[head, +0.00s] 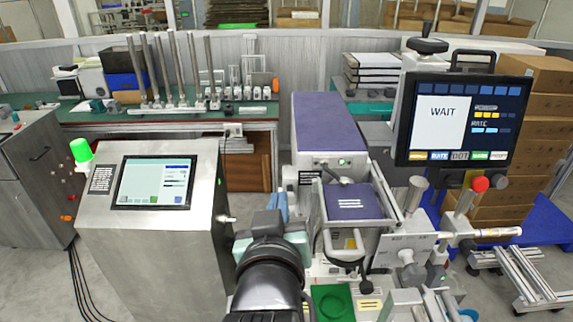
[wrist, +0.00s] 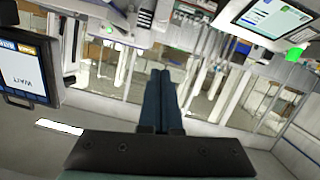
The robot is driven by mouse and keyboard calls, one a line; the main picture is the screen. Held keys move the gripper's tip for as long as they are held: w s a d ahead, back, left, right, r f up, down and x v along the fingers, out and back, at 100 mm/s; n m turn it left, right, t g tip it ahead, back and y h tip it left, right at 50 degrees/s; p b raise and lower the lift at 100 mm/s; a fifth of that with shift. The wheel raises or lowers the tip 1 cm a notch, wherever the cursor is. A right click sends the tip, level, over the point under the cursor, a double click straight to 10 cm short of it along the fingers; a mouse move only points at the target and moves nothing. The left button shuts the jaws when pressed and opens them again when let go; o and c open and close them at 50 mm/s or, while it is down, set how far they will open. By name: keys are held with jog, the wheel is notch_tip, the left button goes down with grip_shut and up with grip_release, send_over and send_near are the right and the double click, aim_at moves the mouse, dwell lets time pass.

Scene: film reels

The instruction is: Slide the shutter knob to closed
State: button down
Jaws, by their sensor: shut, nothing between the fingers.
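My gripper (head: 280,204) is at the middle of the head view, left of the purple-topped machine (head: 338,112). Its two blue fingers lie together, also in the wrist view (wrist: 162,75), with nothing between them. I cannot tell for sure which part is the shutter knob. Candidates on the machine's front are a small black knob (head: 366,287) at the lower middle and a red round knob (head: 480,184) below the monitor. Both are right of my gripper and apart from it. Neither can be made out in the wrist view.
A monitor (head: 443,122) reading WAIT stands at right. A steel cabinet (head: 150,255) with a touch screen (head: 153,182) and green lamp (head: 81,151) stands close at left. A metal frame (head: 322,215) surrounds a purple block (head: 356,202) right of my gripper. Brown boxes (head: 541,125) are stacked at far right.

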jog(key=shift+w+r, duration=0.1)
jog(key=p, duration=0.3)
send_over(290, 199)
jog(key=s+a, duration=0.2)
notch_tip(290, 199, down, 2)
jog(key=f, duration=0.2)
jog(key=d+f+p, duration=0.1)
jog(key=f, duration=0.1)
jog(key=shift+w+d+f, duration=0.1)
jog(key=shift+d+f, duration=0.05)
jog(key=shift+f, duration=0.1)
notch_tip(290, 199, down, 4)
jog(key=b, duration=0.2)
jog(key=shift+b, duration=0.3)
